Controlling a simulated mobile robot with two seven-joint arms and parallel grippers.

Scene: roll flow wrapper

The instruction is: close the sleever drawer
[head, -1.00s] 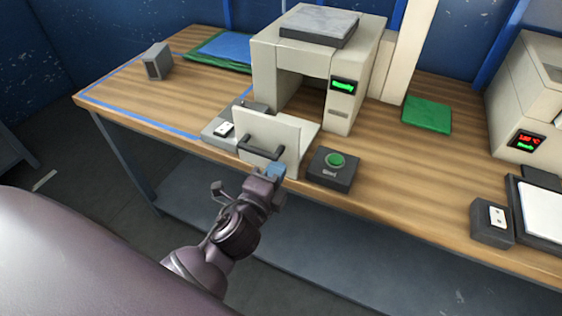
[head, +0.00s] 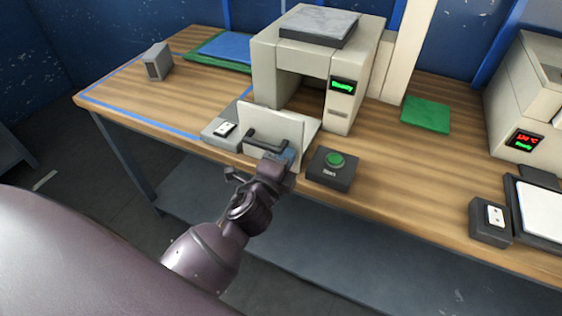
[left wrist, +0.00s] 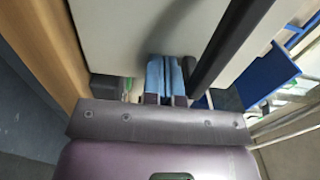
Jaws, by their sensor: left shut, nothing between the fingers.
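The sleever (head: 265,60) is a beige arch-shaped machine with a grey top plate and a small green display. Its drawer sticks out toward me, with a pale upright front panel (head: 285,122) and a dark bar handle (head: 264,146). My left gripper (head: 287,157) is shut and empty, its blue fingertips at the lower right of the panel, beside the handle. In the left wrist view, the blue fingertips (left wrist: 166,76) lie against or just before the pale panel (left wrist: 120,35), with the dark handle bar (left wrist: 232,42) to their right; contact is unclear. My right gripper is not in view.
A black box with a green button (head: 333,168) stands close to the right of the drawer. A small grey box with a white switch (head: 222,130) is left of it. A green pad (head: 426,115) and another beige machine (head: 520,100) are farther right.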

